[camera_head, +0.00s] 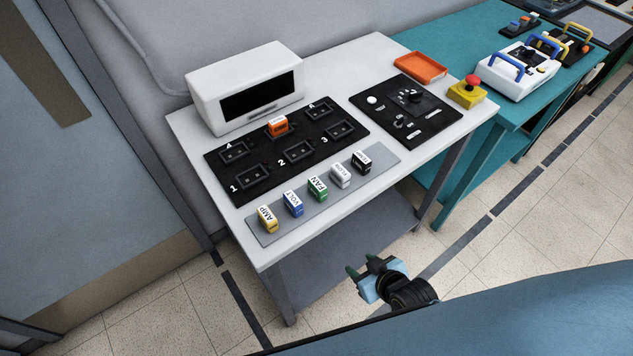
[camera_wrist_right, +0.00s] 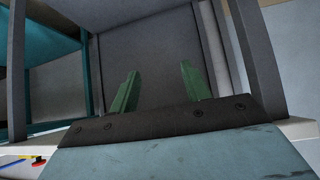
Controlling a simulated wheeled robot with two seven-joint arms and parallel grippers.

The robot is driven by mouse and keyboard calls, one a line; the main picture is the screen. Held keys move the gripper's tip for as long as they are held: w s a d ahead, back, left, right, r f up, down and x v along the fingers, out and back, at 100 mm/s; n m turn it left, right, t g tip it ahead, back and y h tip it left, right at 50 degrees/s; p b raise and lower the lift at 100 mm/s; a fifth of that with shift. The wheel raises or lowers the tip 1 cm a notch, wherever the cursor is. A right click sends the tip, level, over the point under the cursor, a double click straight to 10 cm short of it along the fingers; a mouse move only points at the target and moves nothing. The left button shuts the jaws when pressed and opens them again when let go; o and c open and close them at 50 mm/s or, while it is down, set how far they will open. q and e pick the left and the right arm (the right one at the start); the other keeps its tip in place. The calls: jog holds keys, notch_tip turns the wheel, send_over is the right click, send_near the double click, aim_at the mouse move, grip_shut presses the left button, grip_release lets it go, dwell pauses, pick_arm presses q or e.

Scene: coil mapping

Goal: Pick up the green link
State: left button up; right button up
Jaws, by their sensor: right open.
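The green link (camera_head: 317,190), labelled FAN, stands on the grey strip (camera_head: 376,168) along the front of the white table, in the middle of a row of links. A blue VOLT link (camera_head: 293,204) is to its left and a white link (camera_head: 340,176) to its right. My right gripper (camera_head: 361,272) is in front of the table, below its top and apart from the links. In the right wrist view its two green fingers (camera_wrist_right: 160,88) are spread with nothing between them. My left gripper is not in view.
A yellow AMP link (camera_head: 268,219) and a black link (camera_head: 361,162) end the row. Behind it lies a black socket board (camera_head: 225,185) holding an orange link (camera_head: 277,126). A white display box (camera_head: 205,88), an orange tray (camera_head: 421,67) and a red-topped button (camera_head: 468,90) also stand on the table.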

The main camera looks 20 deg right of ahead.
aim_at(313, 182)
jog(key=w+a+r+n+t+y+p, duration=0.1)
jog(key=w+a+r+t, duration=0.15)
jog(key=r, duration=0.75)
jog(key=w+a+r+t+y, duration=0.1)
jog(key=w+r, duration=0.2)
jog(key=r, duration=0.7)
jog(key=shift+t, duration=0.25)
jog(key=x, duration=0.7)
jog(key=shift+w+a, duration=0.25)
jog(key=shift+a, duration=0.05)
jog(key=b+x, duration=0.1)
jog(key=x, duration=0.4)
jog(key=shift+w, duration=0.35)
grip_shut()
